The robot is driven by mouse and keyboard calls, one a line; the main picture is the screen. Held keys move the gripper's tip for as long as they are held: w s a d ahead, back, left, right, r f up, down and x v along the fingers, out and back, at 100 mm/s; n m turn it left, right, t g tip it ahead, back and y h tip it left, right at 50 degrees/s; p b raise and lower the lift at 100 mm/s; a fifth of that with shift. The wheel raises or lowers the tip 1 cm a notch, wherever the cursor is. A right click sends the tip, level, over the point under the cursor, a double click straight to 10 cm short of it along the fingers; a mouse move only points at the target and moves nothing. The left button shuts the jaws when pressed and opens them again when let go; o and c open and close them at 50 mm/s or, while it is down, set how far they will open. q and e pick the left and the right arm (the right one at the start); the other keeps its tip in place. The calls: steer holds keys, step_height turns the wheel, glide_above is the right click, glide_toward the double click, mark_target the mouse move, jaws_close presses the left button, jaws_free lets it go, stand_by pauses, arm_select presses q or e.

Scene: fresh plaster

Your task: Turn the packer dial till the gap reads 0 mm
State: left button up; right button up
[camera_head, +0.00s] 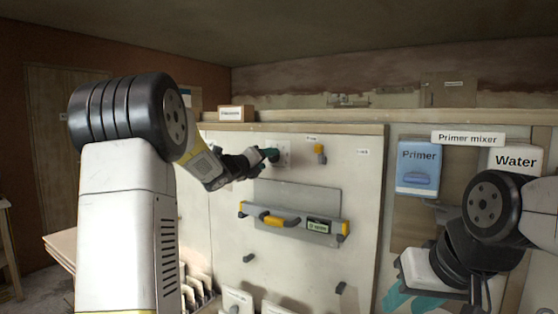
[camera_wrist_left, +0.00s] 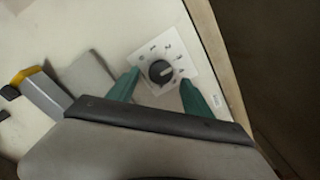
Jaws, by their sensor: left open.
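The packer dial (camera_wrist_left: 160,71) is a dark round knob on a white square plate with marks around it, in the left wrist view. The plate (camera_head: 284,148) shows small at the top of the white board in the head view. My left gripper (camera_head: 271,154) is at the plate; in the left wrist view its teal fingers (camera_wrist_left: 157,88) are apart, one on each side of the knob, with no clear contact. A small green readout (camera_head: 318,226) sits on the grey level bar; its figures are too small to read. My right gripper (camera_head: 405,300) is low at the right, its teal fingers partly hidden.
The grey bar with yellow parts (camera_head: 270,218) crosses the board below the dial. A yellow-topped knob (camera_head: 319,153) is right of the plate. Primer (camera_head: 417,166) and Water (camera_head: 516,160) containers hang at the right. Small dark pegs stick out of the lower board.

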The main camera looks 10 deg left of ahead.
arm_select(q)
steer(key=shift+v, duration=2.3)
steer(key=s+a+f+n+g+y, duration=0.1)
steer(key=s+a+n+y, duration=0.15)
steer(key=s+n, duration=0.55)
steer(key=s+a+f+n+g+y, duration=0.15)
steer(key=s+n+y, duration=0.3)
steer(key=n, duration=0.45)
steer(key=s+d+f+n+g, duration=0.2)
steer(key=s+d+f+n, duration=0.1)
steer(key=s, duration=0.5)
steer(key=s+d+f+n+g+h, duration=0.1)
steer(key=s+d+f+n+g, duration=0.2)
steer(key=s+f+n, duration=0.3)
steer(key=s+d+f+n+g+h, duration=0.1)
steer(key=s+d+f+n+g, duration=0.1)
steer(key=s, duration=1)
step_height(320, 180, down, 3)
steer(key=n+g, duration=0.1)
steer(key=n, duration=0.1)
steer(key=shift+s+d+r+n, duration=0.2)
steer(key=shift+d+n, duration=0.2)
